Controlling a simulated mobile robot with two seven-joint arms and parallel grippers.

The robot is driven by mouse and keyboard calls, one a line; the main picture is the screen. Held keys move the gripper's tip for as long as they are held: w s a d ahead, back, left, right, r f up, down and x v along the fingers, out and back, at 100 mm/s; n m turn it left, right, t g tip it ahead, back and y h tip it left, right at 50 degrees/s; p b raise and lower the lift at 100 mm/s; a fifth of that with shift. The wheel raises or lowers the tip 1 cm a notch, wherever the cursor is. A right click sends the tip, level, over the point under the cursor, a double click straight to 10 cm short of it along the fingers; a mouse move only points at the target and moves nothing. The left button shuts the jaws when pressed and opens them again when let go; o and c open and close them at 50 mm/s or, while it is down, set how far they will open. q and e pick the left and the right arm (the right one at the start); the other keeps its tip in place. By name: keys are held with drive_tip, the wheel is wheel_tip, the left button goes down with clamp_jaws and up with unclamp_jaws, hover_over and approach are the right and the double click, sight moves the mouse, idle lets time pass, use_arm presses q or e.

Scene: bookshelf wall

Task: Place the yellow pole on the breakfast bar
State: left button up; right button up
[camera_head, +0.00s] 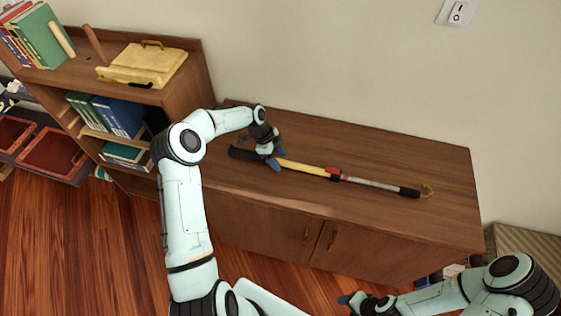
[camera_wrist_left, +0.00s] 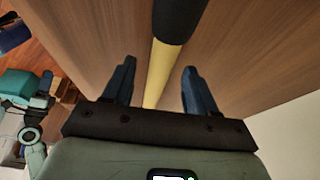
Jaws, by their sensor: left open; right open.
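The yellow pole (camera_head: 305,168) lies on the brown wooden cabinet top (camera_head: 400,160). It has a black grip at its left end, a red collar mid-length, a grey section and a dark tip with a hook at right. My left gripper (camera_head: 274,162) is over its yellow part near the black grip. In the left wrist view the open fingers (camera_wrist_left: 157,66) stand on either side of the yellow shaft (camera_wrist_left: 160,72), with a visible gap to each. My right gripper (camera_head: 350,299) is low at the bottom, open, away from the pole. No surface is recognisable as a separate breakfast bar.
A bookshelf (camera_head: 185,80) adjoins the cabinet at left, with books (camera_head: 45,35) and a yellow case-like object (camera_head: 145,65) on top. A wall with a light switch (camera_head: 457,12) stands behind. A striped box-like item (camera_head: 525,245) is at right. The cabinet top is otherwise clear.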

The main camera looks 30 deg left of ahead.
use_arm(q)
drive_tip(key=shift+w+d+f, duration=0.15)
drive_tip(key=shift+d+f, duration=0.05)
drive_tip(key=shift+f, duration=0.3)
clamp_jaws()
drive_tip(key=shift+r, duration=0.1)
drive_tip(key=shift+r, duration=0.15)
